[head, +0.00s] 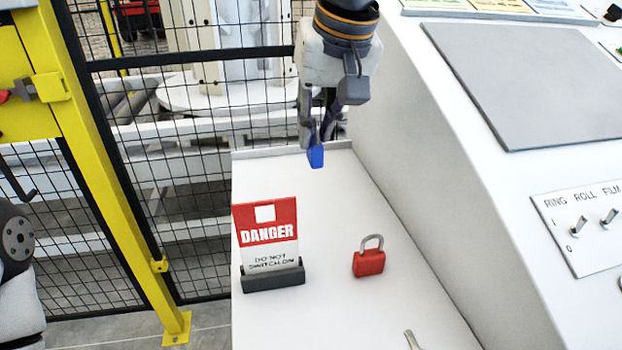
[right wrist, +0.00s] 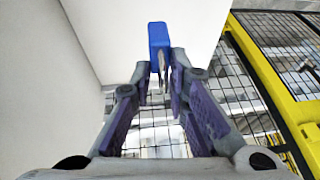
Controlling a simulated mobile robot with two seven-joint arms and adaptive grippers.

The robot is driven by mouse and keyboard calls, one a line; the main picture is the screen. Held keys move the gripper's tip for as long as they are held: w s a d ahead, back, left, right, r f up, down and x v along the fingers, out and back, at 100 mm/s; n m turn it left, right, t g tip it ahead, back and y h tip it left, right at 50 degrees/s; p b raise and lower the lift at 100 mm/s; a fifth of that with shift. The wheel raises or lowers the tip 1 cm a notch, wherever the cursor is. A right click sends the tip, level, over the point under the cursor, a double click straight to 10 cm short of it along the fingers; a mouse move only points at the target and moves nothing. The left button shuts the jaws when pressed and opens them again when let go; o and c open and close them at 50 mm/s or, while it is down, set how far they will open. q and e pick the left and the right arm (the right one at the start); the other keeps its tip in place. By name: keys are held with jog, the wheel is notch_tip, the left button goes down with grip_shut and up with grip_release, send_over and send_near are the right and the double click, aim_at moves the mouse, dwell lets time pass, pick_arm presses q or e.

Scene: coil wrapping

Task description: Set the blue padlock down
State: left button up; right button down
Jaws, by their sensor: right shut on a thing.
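The blue padlock (head: 316,156) hangs from my right gripper (head: 318,130), over the far end of the white shelf (head: 330,215). I cannot tell how high it is above the surface. In the right wrist view, the fingertips (right wrist: 161,66) are shut on the metal shackle and the blue body (right wrist: 158,38) sticks out beyond them. My left gripper is not in view.
A red padlock (head: 369,262) stands on the shelf, right of a red and white danger sign (head: 267,240) in a dark base. A metal object (head: 412,340) lies at the near edge. A sloped console (head: 500,190) borders the right; mesh fence (head: 180,200) the left.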

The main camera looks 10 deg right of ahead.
jog(key=w+f, duration=0.5)
jog(key=f, duration=0.1)
jog(key=shift+w+f+b, duration=0.15)
jog(key=shift+w+b, duration=0.2)
jog(key=shift+w, duration=0.05)
jog(key=x, duration=0.2)
jog(key=shift+s+d+f, duration=0.1)
jog(key=shift+f, duration=0.65)
jog(key=shift+f, duration=0.2)
jog(key=c, duration=1.5)
grip_release()
jog(key=shift+c, duration=0.2)
jog(key=v, duration=1.2)
jog(key=shift+r+p, duration=0.2)
jog(key=shift+p, duration=0.2)
